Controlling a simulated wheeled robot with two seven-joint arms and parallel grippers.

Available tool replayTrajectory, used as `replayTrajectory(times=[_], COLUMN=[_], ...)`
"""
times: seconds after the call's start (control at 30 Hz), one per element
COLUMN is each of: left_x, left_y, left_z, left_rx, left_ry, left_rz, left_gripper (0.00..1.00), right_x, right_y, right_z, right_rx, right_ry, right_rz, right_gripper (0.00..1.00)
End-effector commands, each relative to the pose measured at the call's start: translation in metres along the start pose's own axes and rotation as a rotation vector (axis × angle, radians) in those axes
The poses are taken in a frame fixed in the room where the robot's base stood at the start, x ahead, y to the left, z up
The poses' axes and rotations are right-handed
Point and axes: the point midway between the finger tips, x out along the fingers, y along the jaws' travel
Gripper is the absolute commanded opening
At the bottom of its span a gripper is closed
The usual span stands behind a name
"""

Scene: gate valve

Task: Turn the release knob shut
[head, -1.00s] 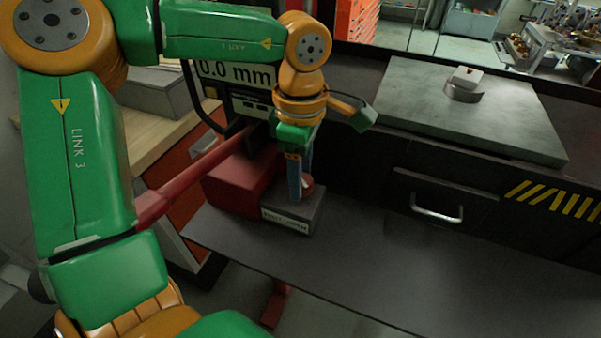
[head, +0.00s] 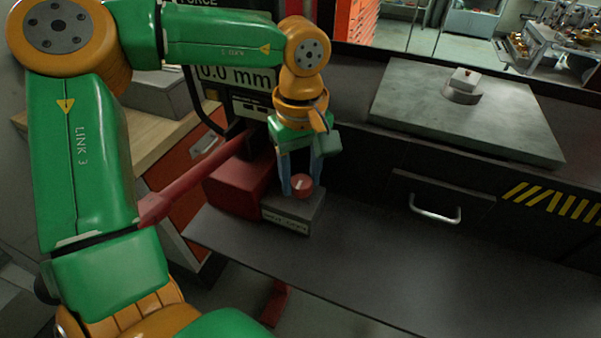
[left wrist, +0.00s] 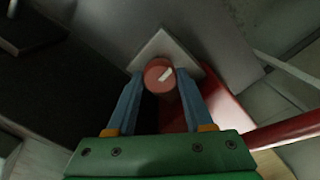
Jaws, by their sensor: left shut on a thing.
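The release knob (head: 302,184) is a small round red knob with a white mark, on top of a grey block (head: 297,208) with a label on its front. It also shows in the left wrist view (left wrist: 160,75), its white mark slanting up to the right. My left gripper (head: 301,188) points down from above, its blue fingers on either side of the knob and shut on it. In the left wrist view the fingertips (left wrist: 160,80) flank the knob. My right gripper is not in view.
A red housing (head: 238,186) with a long red lever (head: 195,170) stands left of the block. A display panel (head: 235,80) reading 0.0 mm is behind. A grey plate (head: 468,115) with a small part on it lies at the back right. The dark bench (head: 400,265) is clear in front.

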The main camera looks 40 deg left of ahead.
Motion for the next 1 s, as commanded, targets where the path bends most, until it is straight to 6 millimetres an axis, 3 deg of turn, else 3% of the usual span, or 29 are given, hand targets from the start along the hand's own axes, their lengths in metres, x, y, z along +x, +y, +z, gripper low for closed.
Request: replayTrajectory(times=[0.73, 0.77, 0.8, 0.87, 1.0], left_x=[0.0008, 0.0008, 0.0008, 0.0007, 0.0005], left_y=[-0.0005, -0.0005, -0.0005, -0.0004, -0.0003], left_z=[0.0003, 0.0003, 0.0003, 0.0003, 0.0002], left_rx=[0.082, 0.082, 0.082, 0.081, 0.081], left_ry=[-0.001, -0.001, -0.001, -0.001, -0.001], left_rz=[-0.002, -0.002, -0.002, -0.002, -0.002], left_gripper=[0.0, 0.54, 0.65, 0.81, 0.82], right_x=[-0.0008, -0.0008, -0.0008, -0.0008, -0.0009], right_y=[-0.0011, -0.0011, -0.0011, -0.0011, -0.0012], right_z=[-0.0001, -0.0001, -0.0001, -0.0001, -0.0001], right_rx=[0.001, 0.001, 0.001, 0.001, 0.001], right_ry=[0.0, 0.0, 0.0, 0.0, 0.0], right_rz=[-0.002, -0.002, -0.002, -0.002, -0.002], right_gripper=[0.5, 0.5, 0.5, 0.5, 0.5])
